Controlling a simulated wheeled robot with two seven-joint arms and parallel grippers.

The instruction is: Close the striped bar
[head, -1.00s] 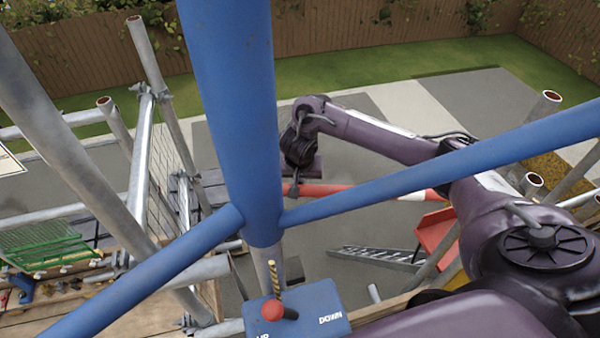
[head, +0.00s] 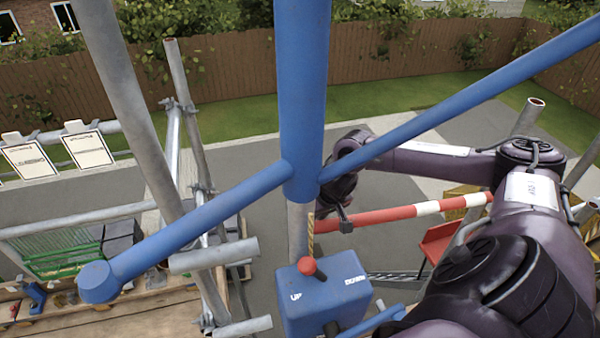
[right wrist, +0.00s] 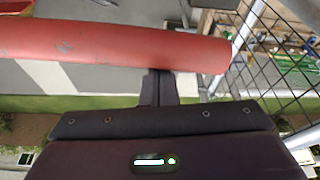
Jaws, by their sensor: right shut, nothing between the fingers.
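The striped bar (head: 400,213), red and white, runs across the middle of the head view, behind my right forearm at its right end. It rises slightly to the right. Its red free end (right wrist: 110,45) fills the upper part of the right wrist view, and the tip lies a little right of centre. My right gripper (head: 345,226) is at the bar's left end. In the right wrist view its shut fingers (right wrist: 158,88) reach to the bar's edge, with nothing between them. Whether they touch it I cannot tell. My left gripper is out of view.
A blue post (head: 302,95) with slanting blue rails stands in front. A blue UP/DOWN control box (head: 325,298) with a red-knobbed lever is below it. Grey scaffold tubes (head: 130,120) and a green rack (head: 62,255) are at left. Mesh (right wrist: 270,60) stands right of the bar's tip in the wrist view.

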